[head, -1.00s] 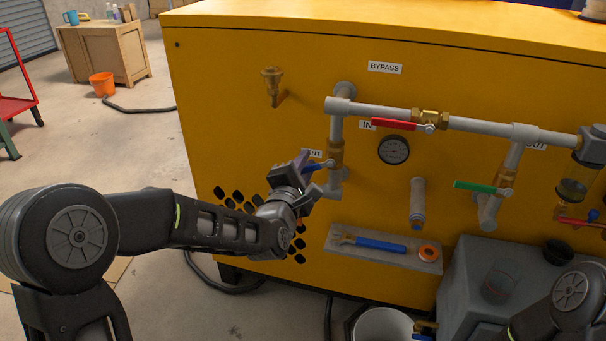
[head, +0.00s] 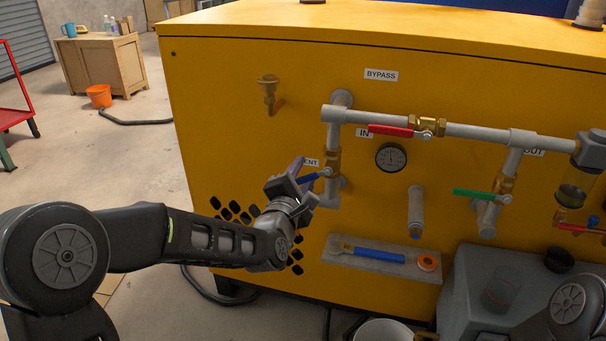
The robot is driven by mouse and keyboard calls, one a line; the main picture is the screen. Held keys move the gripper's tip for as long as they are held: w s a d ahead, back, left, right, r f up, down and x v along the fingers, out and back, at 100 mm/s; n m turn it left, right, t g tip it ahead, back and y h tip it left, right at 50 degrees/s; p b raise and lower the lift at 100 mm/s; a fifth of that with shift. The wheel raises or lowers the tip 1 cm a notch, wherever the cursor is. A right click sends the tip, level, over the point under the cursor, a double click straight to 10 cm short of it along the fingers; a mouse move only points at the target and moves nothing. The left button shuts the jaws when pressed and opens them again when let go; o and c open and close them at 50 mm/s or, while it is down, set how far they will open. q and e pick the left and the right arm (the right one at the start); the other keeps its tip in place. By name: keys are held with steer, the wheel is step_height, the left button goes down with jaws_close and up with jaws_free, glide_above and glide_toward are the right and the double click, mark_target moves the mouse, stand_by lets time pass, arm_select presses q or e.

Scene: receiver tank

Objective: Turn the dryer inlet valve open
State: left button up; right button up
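The dryer inlet valve is the brass valve (head: 333,162) on the vertical grey pipe below the IN label. Its blue lever (head: 313,178) points left and slightly down from the valve, across the pipe. My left gripper (head: 302,184) is at the lever's outer end, with its fingers apart, one above and one below the lever. The lever's tip is partly hidden by the gripper, and I cannot tell whether a finger touches it. My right arm shows at the lower right; its gripper is outside the view.
The bypass valve's red lever (head: 391,131) lies along the upper pipe. A green lever (head: 474,194) sits on the outlet branch. A gauge (head: 391,157) and a capped pipe stub (head: 415,212) are right of the inlet. A shelf (head: 340,257) holds a blue-handled tool below.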

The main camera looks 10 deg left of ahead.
mark_target(299, 182)
arm_select(q)
steer(key=s, duration=0.5)
steer(key=s+p, duration=0.1)
steer(key=s, duration=0.1)
steer(key=shift+s+a, duration=0.25)
steer(key=shift+s, duration=0.15)
stand_by(2.4)
